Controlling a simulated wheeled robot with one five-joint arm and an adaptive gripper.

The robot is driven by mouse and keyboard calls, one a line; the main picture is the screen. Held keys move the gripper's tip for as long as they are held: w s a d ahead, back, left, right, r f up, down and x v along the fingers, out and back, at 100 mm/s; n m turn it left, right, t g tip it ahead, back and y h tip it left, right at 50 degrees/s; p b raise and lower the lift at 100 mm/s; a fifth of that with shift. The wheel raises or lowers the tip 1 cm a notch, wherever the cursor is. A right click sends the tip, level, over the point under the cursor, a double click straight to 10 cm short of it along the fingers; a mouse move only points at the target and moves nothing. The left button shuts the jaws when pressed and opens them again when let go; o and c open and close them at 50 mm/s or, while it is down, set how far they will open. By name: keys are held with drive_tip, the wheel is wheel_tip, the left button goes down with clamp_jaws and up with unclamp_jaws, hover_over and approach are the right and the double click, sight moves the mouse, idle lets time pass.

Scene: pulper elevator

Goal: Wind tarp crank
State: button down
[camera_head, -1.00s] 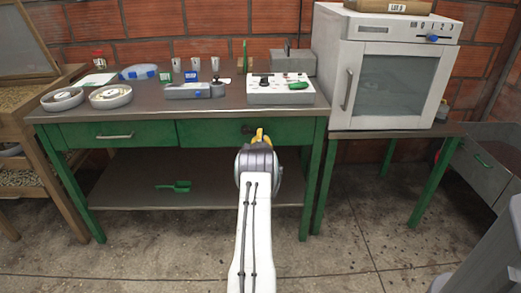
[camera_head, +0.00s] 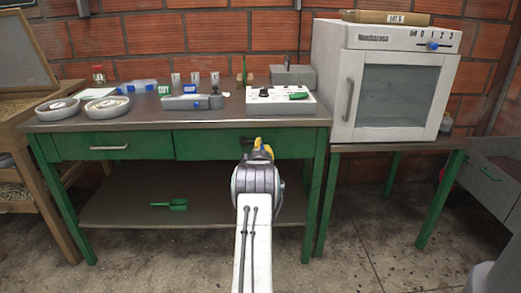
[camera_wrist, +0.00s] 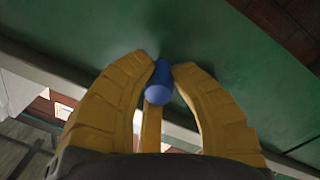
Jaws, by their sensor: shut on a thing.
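My gripper (camera_head: 263,147) is in front of the right green drawer front (camera_head: 205,147) of the workbench, seen from behind along my white arm. In the wrist view the yellow fingers of my gripper (camera_wrist: 168,72) are closed around a small blue rounded knob (camera_wrist: 159,82). The knob sits against a green surface (camera_wrist: 130,40). Its far side and its mounting are hidden. I cannot tell from these views whether this knob belongs to a tarp crank; no tarp is recognisable.
The bench top holds a white control box (camera_head: 280,103), a grey device with a blue knob (camera_head: 193,102) and round dishes (camera_head: 106,105). A white oven (camera_head: 385,85) stands on the right table. A green scoop (camera_head: 170,204) lies on the lower shelf.

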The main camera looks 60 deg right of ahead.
drive_tip(key=shift+r, duration=0.25)
drive_tip(key=c, duration=1)
unclamp_jaws()
drive_tip(key=shift+f, duration=0.2)
drive_tip(key=shift+c, duration=0.2)
drive_tip(key=v, duration=1.2)
